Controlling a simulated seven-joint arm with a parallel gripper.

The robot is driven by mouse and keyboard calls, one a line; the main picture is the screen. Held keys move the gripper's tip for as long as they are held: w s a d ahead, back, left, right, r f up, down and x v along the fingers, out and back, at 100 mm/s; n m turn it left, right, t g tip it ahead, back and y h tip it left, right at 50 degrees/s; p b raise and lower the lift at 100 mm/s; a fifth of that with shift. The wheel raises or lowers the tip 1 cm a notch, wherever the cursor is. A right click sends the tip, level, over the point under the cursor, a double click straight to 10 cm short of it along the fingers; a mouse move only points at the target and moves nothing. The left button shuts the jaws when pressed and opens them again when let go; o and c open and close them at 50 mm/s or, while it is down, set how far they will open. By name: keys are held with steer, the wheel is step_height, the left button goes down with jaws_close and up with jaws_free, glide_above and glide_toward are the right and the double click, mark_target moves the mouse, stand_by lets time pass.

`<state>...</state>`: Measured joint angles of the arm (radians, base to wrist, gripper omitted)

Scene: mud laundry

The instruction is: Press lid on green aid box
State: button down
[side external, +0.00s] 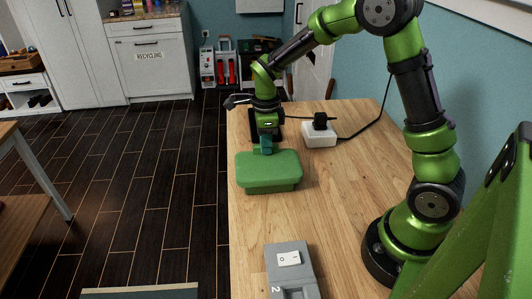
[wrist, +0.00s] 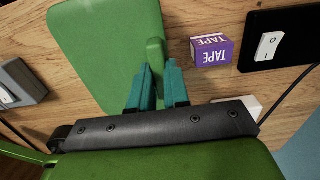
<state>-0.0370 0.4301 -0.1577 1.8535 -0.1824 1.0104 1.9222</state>
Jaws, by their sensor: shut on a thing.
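The green lid (side external: 268,165) lies over the green aid box (side external: 270,188), whose lower body shows beneath the lid's front edge. In the wrist view the lid (wrist: 105,45) fills the upper left, with a small green tab (wrist: 155,52) on its edge. My gripper (side external: 266,146) is at the lid's far edge. In the wrist view its teal fingers (wrist: 160,80) are shut on the tab. I cannot tell whether the lid sits fully down on the box; the far rim is hidden.
A grey switch box (side external: 288,262) stands at the table's near end. A white box with a black top piece (side external: 319,134) and cable lies right of my gripper. The wrist view shows a purple tape box (wrist: 211,50) and a black switch panel (wrist: 285,38). The wooden table (side external: 345,205) is clear right of the lid.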

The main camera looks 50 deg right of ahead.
steer(key=c, duration=0.5)
jaws_free()
steer(key=shift+c, duration=0.2)
steer(key=shift+r, duration=0.1)
steer(key=shift+r, duration=3.95)
steer(key=shift+c, duration=0.4)
jaws_close()
steer(key=shift+f, duration=0.3)
